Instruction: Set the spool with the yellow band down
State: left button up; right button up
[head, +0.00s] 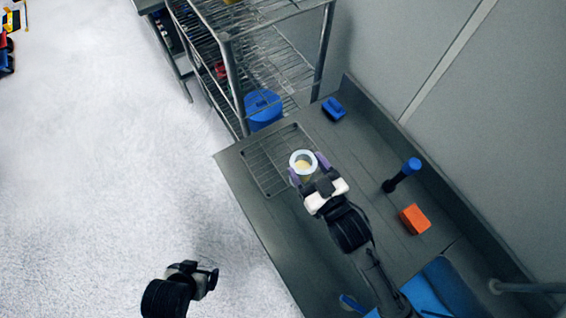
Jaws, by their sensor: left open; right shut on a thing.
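A spool (303,157) with a pale rim and a yellowish part is held between the purple-tipped fingers of my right gripper (308,168). It appears upright, over the right edge of a wire rack (262,160) on the grey counter. I cannot tell whether its base touches the surface below; the gripper hides part of it. My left gripper (212,279) is open and empty, over the pale floor at the lower left, away from the counter.
A wire shelf (232,75) with a blue container (263,108) stands behind.

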jog(key=shift+s+a+f+y+b, duration=0.1)
jog(key=shift+a+f+y+b, duration=0.1)
jog(key=shift+f, duration=0.4)
jog(key=shift+s+a+f+y+b, duration=0.1)
jog(key=shift+a+f+b, duration=0.1)
jog(key=shift+f, duration=0.4)
jog(key=w+a+f+b, duration=0.1)
jog(key=w+a+f, duration=0.1)
jog(key=w+f, duration=0.9)
jog(key=shift+f, duration=0.15)
jog(key=o, duration=1.3)
jog(key=shift+o, duration=0.2)
